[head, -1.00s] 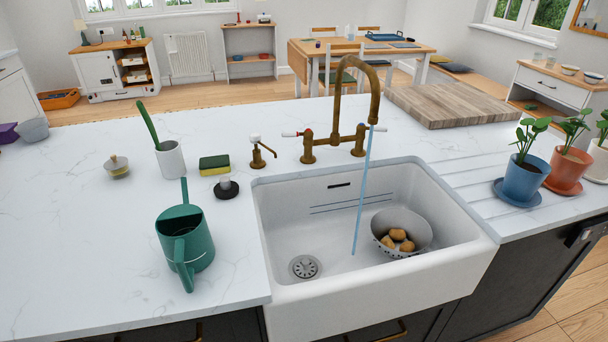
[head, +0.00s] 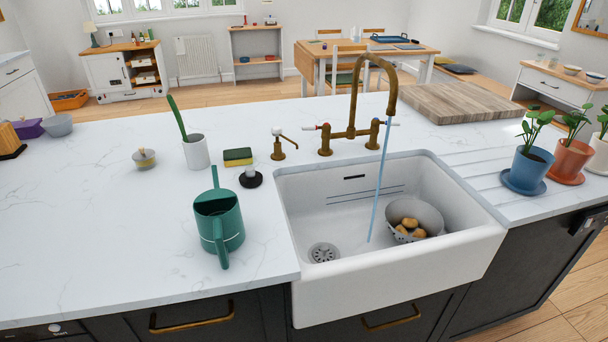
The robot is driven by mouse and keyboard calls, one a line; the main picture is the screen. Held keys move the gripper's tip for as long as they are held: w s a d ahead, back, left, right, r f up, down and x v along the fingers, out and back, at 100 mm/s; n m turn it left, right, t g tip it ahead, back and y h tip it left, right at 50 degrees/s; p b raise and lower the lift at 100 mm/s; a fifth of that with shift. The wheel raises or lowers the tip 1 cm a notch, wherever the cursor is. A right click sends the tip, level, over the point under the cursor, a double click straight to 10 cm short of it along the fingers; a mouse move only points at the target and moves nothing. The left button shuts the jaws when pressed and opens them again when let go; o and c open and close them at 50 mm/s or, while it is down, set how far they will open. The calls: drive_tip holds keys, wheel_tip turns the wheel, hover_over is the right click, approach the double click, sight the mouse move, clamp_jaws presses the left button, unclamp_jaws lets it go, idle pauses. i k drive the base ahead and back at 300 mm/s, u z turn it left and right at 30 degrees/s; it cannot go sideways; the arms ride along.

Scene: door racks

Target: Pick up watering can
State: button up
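A green watering can (head: 219,222) stands upright on the white marble counter (head: 110,240), just left of the sink. Its handle faces the front edge and its thin spout points up and back. My gripper is not in view, and nothing is touching the can.
The white sink (head: 400,258) holds a colander (head: 418,212) with potatoes. Water runs from the brass tap (head: 352,110). Potted plants (head: 527,168) are at right. The counter left of the can is clear.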

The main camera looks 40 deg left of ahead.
sight(219, 223)
drive_tip(key=u, duration=2.05)
drive_tip(key=i, duration=0.55)
drive_tip(key=z, duration=0.05)
drive_tip(key=k, duration=0.55)
drive_tip(key=z, duration=0.2)
drive_tip(key=i, duration=0.45)
drive_tip(key=u, duration=0.15)
